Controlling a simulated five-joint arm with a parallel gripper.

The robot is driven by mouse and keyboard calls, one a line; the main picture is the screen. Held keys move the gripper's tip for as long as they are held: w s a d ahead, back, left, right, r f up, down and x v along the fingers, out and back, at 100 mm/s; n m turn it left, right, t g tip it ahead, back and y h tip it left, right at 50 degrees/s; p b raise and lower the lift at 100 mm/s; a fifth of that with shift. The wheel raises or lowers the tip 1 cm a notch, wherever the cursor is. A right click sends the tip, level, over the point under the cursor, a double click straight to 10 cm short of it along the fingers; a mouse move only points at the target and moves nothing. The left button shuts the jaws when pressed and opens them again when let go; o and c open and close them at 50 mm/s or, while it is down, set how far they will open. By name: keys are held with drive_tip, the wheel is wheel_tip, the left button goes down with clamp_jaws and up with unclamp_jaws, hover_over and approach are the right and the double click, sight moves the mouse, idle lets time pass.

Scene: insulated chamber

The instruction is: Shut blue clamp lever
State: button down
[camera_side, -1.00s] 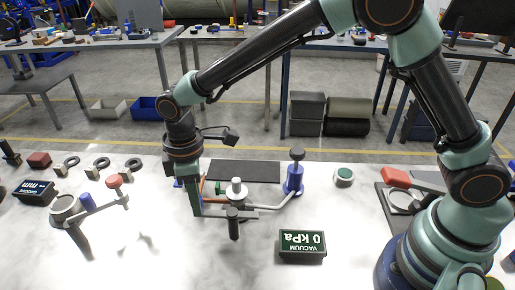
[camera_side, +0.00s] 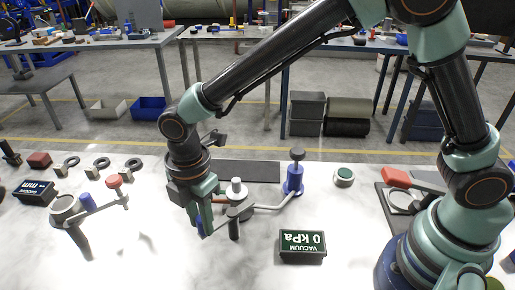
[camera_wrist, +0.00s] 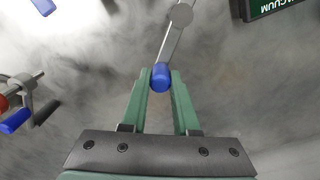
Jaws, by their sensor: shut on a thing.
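The clamp lever is a grey bar with a blue grip (camera_wrist: 161,77). In the wrist view the grip sits between the fingertips of my gripper (camera_wrist: 160,80), which is shut on it. The bar runs up from the grip to a round grey pivot (camera_wrist: 180,15). In the side view my gripper (camera_side: 206,228) is low over the white table, left of the clamp's dark post (camera_side: 234,226), with the blue grip (camera_side: 200,226) at its fingers. My gripper partly hides the lever there. A white-capped part (camera_side: 237,188) stands behind the post.
A blue post (camera_side: 293,180) with a dark knob stands right of the clamp. A vacuum display (camera_side: 302,243) reads 0 kPa in front. Another blue-gripped fixture (camera_side: 87,201) with a red knob (camera_side: 113,182) stands left. A dark mat (camera_side: 250,171) lies behind. The front left tabletop is clear.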

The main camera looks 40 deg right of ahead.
drive_tip(key=shift+s+d+r+n, duration=0.1)
drive_tip(key=shift+s+d+n, duration=0.25)
drive_tip(key=shift+s+n, duration=0.8)
drive_tip(key=shift+s+d+n, duration=0.3)
drive_tip(key=shift+s+n, duration=0.2)
drive_tip(key=shift+n, duration=1.35)
drive_tip(key=shift+s+d+r+n, duration=0.1)
drive_tip(key=shift+s+d+n, duration=0.25)
drive_tip(key=shift+s+n, duration=0.8)
drive_tip(key=shift+w+n, duration=0.3)
drive_tip(key=shift+n, duration=0.05)
drive_tip(key=c, duration=0.7)
unclamp_jaws()
drive_tip(key=shift+d+f, duration=0.1)
drive_tip(key=shift+f, duration=0.05)
drive_tip(key=shift+o, duration=0.2)
wheel_tip(320, 180, up, 12)
